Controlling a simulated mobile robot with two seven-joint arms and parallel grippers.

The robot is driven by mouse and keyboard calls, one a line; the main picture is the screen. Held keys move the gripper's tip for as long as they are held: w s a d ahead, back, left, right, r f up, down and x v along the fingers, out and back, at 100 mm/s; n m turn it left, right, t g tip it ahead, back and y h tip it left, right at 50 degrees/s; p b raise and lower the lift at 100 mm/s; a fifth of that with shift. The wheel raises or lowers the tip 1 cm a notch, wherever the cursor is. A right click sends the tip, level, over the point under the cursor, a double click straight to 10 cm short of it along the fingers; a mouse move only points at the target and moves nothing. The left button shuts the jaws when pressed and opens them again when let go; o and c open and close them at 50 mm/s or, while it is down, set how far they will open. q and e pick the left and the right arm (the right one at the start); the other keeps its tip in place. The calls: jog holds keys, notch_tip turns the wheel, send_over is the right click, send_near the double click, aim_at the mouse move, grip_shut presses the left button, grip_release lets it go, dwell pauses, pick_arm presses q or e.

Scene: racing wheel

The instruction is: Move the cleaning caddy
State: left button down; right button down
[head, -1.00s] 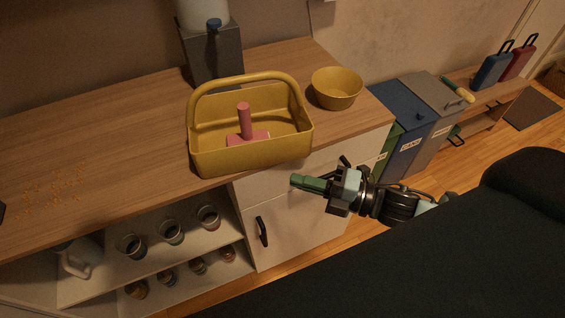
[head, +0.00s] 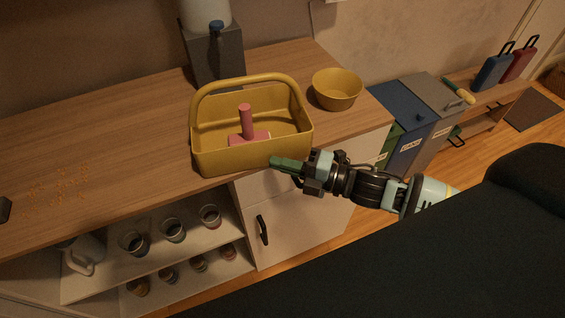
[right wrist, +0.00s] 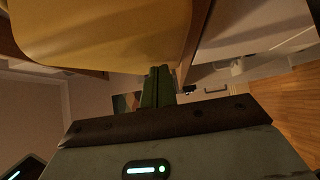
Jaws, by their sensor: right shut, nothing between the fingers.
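The yellow cleaning caddy (head: 246,158) stands upright on the wooden counter, close to its front edge, with its arched handle up. A pink tool with an upright grip (head: 246,125) sits inside it. My right gripper (head: 273,161) is shut and empty, its green fingertips in front of the caddy's lower right front. In the right wrist view the shut fingers (right wrist: 158,86) point at the caddy's yellow wall (right wrist: 100,35), which fills the upper left. I cannot tell whether the fingertips touch the caddy. My left gripper is not in view.
A yellow bowl (head: 337,90) stands right of the caddy. A grey dispenser (head: 215,55) stands behind it. Orange crumbs (head: 55,190) lie on the counter at left, and the counter between is clear. Cups (head: 172,230) stand on shelves below. Bins (head: 405,115) stand to the right.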

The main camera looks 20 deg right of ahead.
aim_at(279, 156)
jog(key=shift+w+a, duration=0.1)
jog(key=shift+w, duration=1.4)
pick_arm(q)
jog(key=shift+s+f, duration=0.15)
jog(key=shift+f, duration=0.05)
